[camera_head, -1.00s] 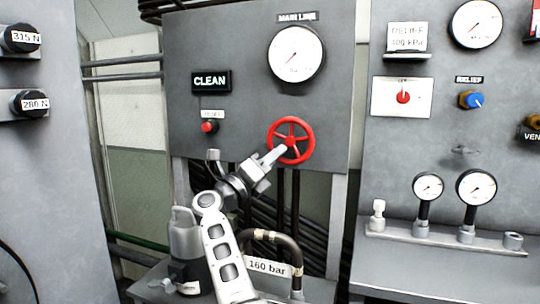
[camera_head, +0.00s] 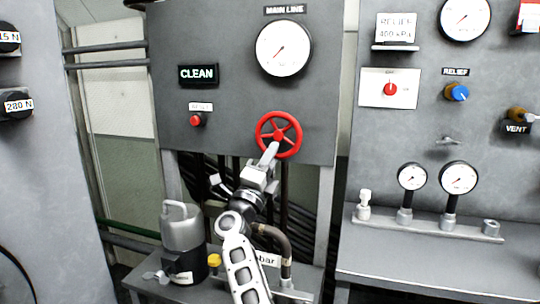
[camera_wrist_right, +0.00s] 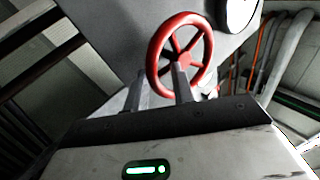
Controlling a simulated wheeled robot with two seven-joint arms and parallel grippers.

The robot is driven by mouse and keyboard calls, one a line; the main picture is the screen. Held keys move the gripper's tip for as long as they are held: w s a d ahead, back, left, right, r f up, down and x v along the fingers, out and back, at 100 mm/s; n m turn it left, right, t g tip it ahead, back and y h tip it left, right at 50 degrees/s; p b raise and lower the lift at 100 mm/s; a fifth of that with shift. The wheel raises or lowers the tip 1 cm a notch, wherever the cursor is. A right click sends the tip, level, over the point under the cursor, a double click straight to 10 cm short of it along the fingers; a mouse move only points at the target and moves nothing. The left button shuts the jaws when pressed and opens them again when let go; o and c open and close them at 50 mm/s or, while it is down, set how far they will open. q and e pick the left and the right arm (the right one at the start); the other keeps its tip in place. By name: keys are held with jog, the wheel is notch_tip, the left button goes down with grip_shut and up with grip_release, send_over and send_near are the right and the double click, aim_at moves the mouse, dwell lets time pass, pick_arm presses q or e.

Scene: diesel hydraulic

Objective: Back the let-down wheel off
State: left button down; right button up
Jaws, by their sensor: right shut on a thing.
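The red let-down wheel (camera_head: 297,136) stands on the grey panel below the main line gauge. It also shows in the right wrist view (camera_wrist_right: 206,48), with its rim and spokes just beyond my fingers. My right gripper (camera_head: 270,153) reaches up to the wheel from below, its fingers at the lower left part of the wheel. In the right wrist view my right gripper (camera_wrist_right: 160,84) has one finger near the left rim and the other in front of the lower spokes. It is shut on the wheel. The exact contact is partly hidden. My left gripper is out of view.
The main line gauge (camera_head: 283,48) is above the wheel. A grey canister (camera_head: 182,238) and a curved hose (camera_head: 273,236) stand on the bench below. The relief panel (camera_head: 425,130) is at right.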

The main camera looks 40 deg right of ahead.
dwell(0.3)
jog(key=o, duration=1)
jog(key=shift+c, duration=0.2)
